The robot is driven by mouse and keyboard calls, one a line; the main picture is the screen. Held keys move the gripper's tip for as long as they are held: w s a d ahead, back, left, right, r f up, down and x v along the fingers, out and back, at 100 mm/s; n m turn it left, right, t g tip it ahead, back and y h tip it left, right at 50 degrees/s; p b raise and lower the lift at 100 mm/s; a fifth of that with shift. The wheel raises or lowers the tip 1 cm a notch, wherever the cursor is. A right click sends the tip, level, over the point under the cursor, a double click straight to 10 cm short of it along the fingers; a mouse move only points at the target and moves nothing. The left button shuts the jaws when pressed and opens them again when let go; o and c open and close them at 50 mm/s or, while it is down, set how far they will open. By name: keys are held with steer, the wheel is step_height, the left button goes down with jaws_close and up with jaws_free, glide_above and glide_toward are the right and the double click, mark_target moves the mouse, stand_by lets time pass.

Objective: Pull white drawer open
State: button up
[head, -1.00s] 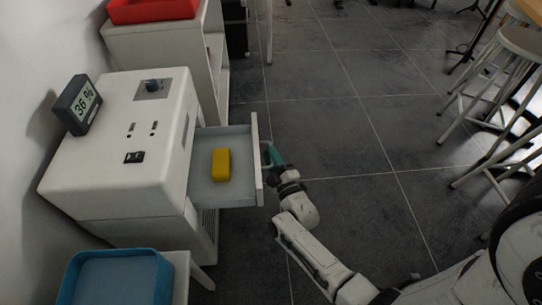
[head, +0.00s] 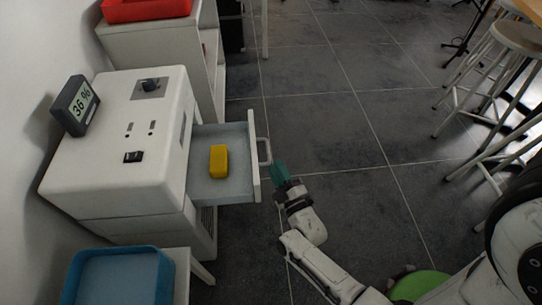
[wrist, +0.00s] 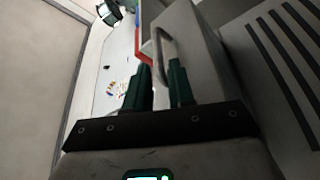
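The white drawer (head: 254,175) stands pulled out from the right side of the white instrument box (head: 120,150). A yellow block (head: 219,161) lies inside it. The drawer's handle (head: 264,152) sticks out from its front, and the handle also shows in the wrist view (wrist: 163,50).
A small display (head: 77,105) reading 36 % stands on the box. A blue tray (head: 166,272) is at the front left and a red tray (head: 147,11) at the back left. White stools (head: 520,42) stand at the right. The floor between is clear.

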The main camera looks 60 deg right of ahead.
steer(key=shift+v, duration=2.2)
